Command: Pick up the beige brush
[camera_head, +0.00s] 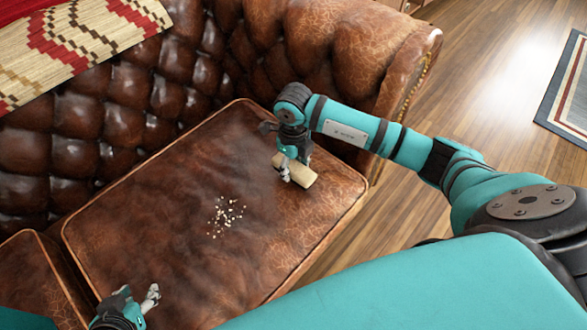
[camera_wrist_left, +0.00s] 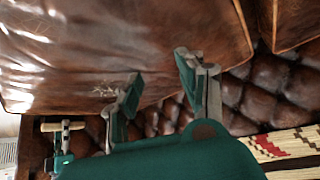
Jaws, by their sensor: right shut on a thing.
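The beige brush (camera_head: 301,175) is at the right part of the leather seat cushion (camera_head: 180,200). My right gripper (camera_head: 284,172) is over it and shut on it. Whether the brush touches the cushion I cannot tell. In the left wrist view the brush (camera_wrist_left: 62,126) shows small at the lower left, with my right gripper (camera_wrist_left: 61,158) at it. My left gripper (camera_head: 140,296) is at the lower left of the head view, over the cushion's front part. In the left wrist view its fingers (camera_wrist_left: 158,70) are apart with nothing between them.
Pale crumbs (camera_head: 226,215) lie in the middle of the cushion. The tufted sofa back (camera_head: 120,110) and the rolled armrest (camera_head: 350,60) bound the seat behind and to the right. A patterned blanket (camera_head: 70,45) hangs over the back. The cushion around the crumbs is clear.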

